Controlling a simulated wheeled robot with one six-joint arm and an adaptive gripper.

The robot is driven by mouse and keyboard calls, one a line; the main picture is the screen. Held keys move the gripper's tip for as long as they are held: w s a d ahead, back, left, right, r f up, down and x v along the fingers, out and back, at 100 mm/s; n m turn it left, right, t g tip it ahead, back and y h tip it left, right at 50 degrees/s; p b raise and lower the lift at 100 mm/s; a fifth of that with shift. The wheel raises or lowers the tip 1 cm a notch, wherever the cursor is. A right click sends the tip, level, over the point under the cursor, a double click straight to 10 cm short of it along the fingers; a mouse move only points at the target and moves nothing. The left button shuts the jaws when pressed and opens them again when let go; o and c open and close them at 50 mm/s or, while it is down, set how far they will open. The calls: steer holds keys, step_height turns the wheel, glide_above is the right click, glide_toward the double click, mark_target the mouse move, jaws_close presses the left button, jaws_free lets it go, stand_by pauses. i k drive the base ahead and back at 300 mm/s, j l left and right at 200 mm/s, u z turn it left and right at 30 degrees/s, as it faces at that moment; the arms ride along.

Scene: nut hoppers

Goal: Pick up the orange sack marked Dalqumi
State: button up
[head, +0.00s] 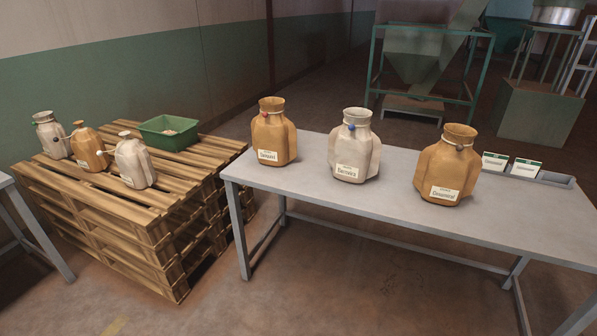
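An orange sack (269,132) stands upright at the left end of the grey table. Its white label is small and seems to read Dalqumi, but I cannot be sure; a red tag shows at its neck. Another orange sack (447,165) stands farther right on the table. Its label is longer and seems to begin with D; a dark tag is at its neck. A smaller orange sack (88,150) stands on the pallets, with a label too small to read. My gripper is not in view.
A pale sack (354,147) stands between the two orange ones on the grey table (400,222). Two label cards (510,165) and a shallow tray (556,180) are at its right. Stacked pallets (150,235) hold pale sacks and a green bin (168,141). The table's front strip is clear.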

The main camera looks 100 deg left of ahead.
mark_target(275, 136)
steer(key=u, duration=2.9)
